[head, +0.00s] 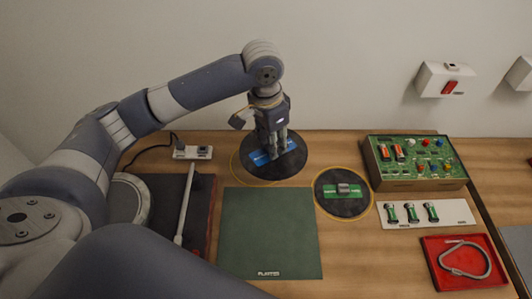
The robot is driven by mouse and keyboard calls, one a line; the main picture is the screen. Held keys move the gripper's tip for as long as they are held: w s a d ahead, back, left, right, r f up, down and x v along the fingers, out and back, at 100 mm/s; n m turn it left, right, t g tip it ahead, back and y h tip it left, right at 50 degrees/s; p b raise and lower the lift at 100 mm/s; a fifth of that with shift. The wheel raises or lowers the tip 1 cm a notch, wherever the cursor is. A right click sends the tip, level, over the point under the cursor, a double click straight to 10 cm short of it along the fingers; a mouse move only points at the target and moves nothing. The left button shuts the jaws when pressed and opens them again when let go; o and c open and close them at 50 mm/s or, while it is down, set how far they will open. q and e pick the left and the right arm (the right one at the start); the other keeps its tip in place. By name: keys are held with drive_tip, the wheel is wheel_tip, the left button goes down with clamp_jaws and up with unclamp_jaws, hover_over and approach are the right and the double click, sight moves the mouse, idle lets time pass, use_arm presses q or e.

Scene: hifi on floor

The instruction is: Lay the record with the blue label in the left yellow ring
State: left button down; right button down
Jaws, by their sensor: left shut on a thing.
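The record with the blue label (287,170) is a black disc at the back middle of the wooden top. My left gripper (272,154) comes down on it from above and is shut on it at the blue label, partly hiding the label. The left yellow ring (233,168) shows as a thin arc past the record's left and lower left edge. The record covers the rest, sitting a little right and back of the ring. Whether it touches the surface or hangs just above, I cannot tell. My right gripper is not in view.
A record with a green label (343,208) lies in the right yellow ring (373,204). A green mat (268,232) lies in front. A turntable with a pale arm (188,205) stands left. A circuit board box (415,184), battery card (430,222) and red tray (430,245) are at right.

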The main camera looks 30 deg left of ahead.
use_arm(q)
drive_tip(key=w+a+f+m, duration=0.1)
drive_tip(key=w, duration=0.1)
drive_tip(key=w+a+f+m+p, duration=0.1)
drive_tip(key=w+f+m, duration=0.1)
drive_tip(key=w+a+f+m, duration=0.1)
drive_tip(key=w+a+m, duration=0.1)
drive_tip(key=w, duration=0.1)
drive_tip(key=shift+f+g+p, duration=0.25)
drive_tip(key=shift+g+p, duration=0.05)
drive_tip(key=shift+p, duration=0.05)
drive_tip(key=a+f+m+b, duration=0.1)
drive_tip(key=f+m, duration=0.1)
drive_tip(key=f, duration=0.2)
drive_tip(key=w+a+f+m+b, duration=0.1)
drive_tip(key=a+f+m, duration=0.1)
drive_tip(key=f, duration=0.2)
drive_tip(key=a+f+m+b, duration=0.1)
drive_tip(key=f+m, duration=0.1)
drive_tip(key=f, duration=0.2)
drive_tip(key=shift+w+a+f+h, duration=0.2)
drive_tip(key=shift+a+f+h, duration=0.1)
drive_tip(key=shift+a+f, duration=0.1)
drive_tip(key=shift+f, duration=0.35)
idle(1.0)
drive_tip(key=shift+f+b, duration=0.4)
drive_tip(key=shift+f, duration=0.3)
idle(1.0)
